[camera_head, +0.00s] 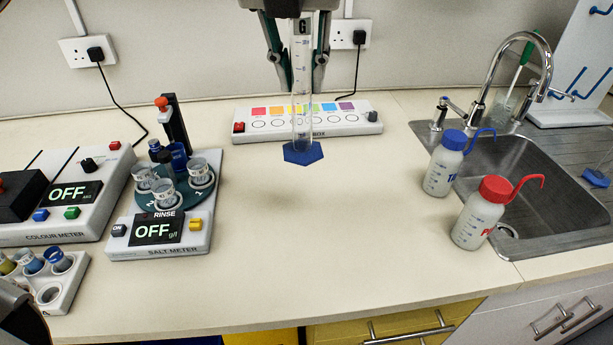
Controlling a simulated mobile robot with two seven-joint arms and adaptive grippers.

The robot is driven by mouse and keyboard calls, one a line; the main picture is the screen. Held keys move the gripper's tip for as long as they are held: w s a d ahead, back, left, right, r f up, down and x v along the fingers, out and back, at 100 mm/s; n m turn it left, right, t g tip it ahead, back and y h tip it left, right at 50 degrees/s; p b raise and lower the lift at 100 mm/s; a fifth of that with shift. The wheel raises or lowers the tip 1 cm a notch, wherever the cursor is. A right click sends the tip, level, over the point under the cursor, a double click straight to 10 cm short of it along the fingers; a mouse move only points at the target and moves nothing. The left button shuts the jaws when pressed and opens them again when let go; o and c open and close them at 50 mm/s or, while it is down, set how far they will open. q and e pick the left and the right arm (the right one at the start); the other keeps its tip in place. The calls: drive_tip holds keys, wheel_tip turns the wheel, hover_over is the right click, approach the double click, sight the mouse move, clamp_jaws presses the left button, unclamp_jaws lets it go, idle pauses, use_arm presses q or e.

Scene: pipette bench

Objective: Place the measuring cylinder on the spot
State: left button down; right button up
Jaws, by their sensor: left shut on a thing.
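The measuring cylinder (302,110) is a tall clear tube with scale marks and a blue hexagonal foot (303,153). It hangs upright at top centre, its foot showing in front of the white strip box. My left gripper (301,82) is shut on its upper part, one finger on each side. The foot looks raised above the counter, with a faint shadow below. The strip box (270,124) carries a row of coloured squares and round outlines, partly hidden by the cylinder. I cannot tell which mark is the spot.
A salt meter (194,243) with a vial carousel and a colour meter (105,200) stand at left, above a vial rack (70,287). A blue-capped bottle (441,170) and red-capped bottle (476,220) stand by the sink (540,185). The middle counter (320,240) is clear.

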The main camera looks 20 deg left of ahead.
use_arm(q)
wheel_tip(320, 180, down, 17)
drive_tip(key=b, duration=0.1)
idle(0.3)
drive_tip(key=shift+r, duration=0.15)
drive_tip(key=shift+f+b, duration=0.25)
drive_tip(key=shift+b, duration=0.15)
drive_tip(key=c, duration=1.8)
unclamp_jaws()
drive_tip(key=shift+r, duration=0.1)
